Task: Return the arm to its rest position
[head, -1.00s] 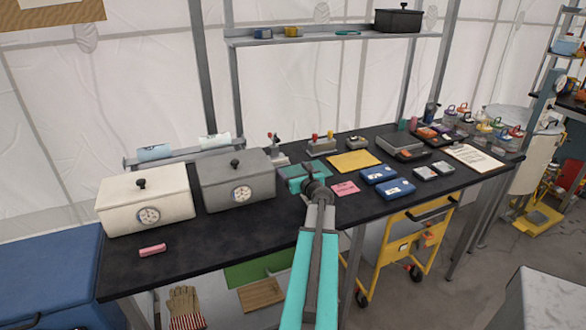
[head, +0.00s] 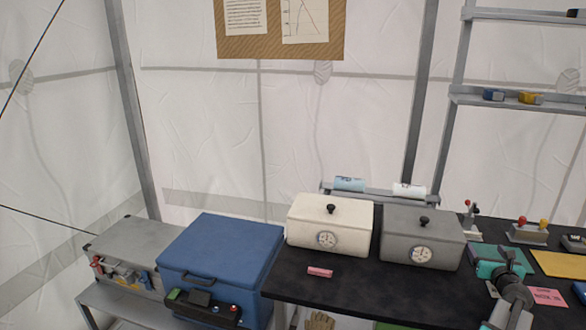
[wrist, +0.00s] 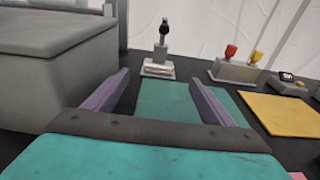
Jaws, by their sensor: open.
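My gripper (head: 497,258) is at the lower right of the head view, above the black bench and to the right of the grey lidded box (head: 422,238). In the wrist view, the two purple fingers of my gripper (wrist: 158,82) stand wide apart with nothing between them. A flat teal piece (wrist: 180,98) lies on the bench beyond and between the fingers. The arm comes up from the bottom right corner of the head view, and most of it is out of the picture.
A cream lidded box (head: 328,222) stands left of the grey one. A pink block (head: 320,271) lies before it. A small lever stand (wrist: 158,66), a two-knob block (wrist: 236,70) and a yellow sheet (wrist: 282,114) lie ahead. A blue case (head: 220,255) stands left.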

